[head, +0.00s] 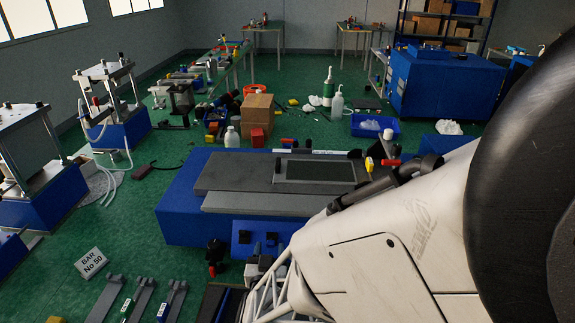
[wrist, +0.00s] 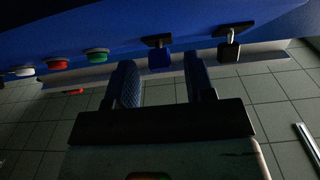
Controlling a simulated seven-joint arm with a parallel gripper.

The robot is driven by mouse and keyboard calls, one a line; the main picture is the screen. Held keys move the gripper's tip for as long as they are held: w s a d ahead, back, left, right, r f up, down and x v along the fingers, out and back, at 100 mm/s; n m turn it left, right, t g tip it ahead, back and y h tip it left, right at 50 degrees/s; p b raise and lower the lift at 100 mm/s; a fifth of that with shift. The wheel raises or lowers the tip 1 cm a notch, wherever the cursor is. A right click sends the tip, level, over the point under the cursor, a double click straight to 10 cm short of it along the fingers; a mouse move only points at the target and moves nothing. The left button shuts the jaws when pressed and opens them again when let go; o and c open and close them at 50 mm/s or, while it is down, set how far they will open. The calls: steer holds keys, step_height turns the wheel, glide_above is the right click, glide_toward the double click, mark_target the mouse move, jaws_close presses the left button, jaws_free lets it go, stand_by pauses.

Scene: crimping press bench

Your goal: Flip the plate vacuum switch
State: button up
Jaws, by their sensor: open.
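No label is readable, so I cannot tell which is the plate vacuum switch. My gripper (wrist: 158,66) is open and empty. In the head view, two dark switches (head: 243,237) (head: 271,239) show on the machine's front panel, and my white arm covers the right side.
White (wrist: 25,71), red (wrist: 56,65) and green (wrist: 97,55) buttons sit left of the switches. A grey ledge (wrist: 262,57) runs along the panel. The machine's flat grey top (head: 235,172) is in the head view. Metal bars (head: 140,300) lie at lower left.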

steer(key=shift+w, duration=0.75)
jaws_close()
